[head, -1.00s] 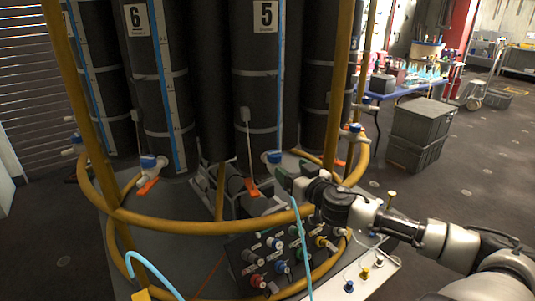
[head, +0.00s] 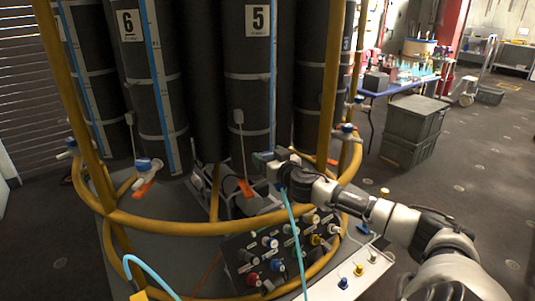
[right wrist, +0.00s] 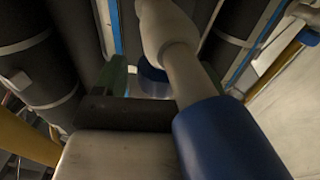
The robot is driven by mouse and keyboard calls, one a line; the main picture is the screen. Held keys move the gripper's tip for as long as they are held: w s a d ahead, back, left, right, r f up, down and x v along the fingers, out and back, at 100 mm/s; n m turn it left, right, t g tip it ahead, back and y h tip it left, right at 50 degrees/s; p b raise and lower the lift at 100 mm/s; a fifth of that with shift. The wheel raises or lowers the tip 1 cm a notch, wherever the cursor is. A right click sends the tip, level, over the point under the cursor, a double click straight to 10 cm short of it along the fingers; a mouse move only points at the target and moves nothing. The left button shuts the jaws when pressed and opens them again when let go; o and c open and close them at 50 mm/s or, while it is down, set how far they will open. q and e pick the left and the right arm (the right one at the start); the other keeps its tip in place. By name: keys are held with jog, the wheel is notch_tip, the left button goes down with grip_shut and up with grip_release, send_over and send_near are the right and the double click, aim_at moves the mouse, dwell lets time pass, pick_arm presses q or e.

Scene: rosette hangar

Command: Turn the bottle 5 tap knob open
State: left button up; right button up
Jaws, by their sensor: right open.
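Bottle 5 (head: 247,85) is a tall dark cylinder with a white number label, standing inside the yellow ring frame. My right gripper (head: 264,157) is open at its lower right side, where the bottle's tap is. The gripper covers the tap in the head view. In the right wrist view a green fingertip (right wrist: 115,76) is close beside a blue part (right wrist: 152,80), partly hidden by a pale stem (right wrist: 183,72). A larger blue cylinder (right wrist: 225,135) is at the stem's near end. I cannot tell whether the fingers touch the tap. My left gripper is out of view.
The yellow ring rail (head: 190,227) passes in front of the bottles. Bottle 6 (head: 150,85) and its blue-and-white tap (head: 148,165) stand to the left. A panel of coloured connectors (head: 255,255) is below my right arm. Grey crates (head: 412,130) stand at the right.

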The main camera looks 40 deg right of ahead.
jog(key=shift+w, duration=0.3)
jog(key=c, duration=0.9)
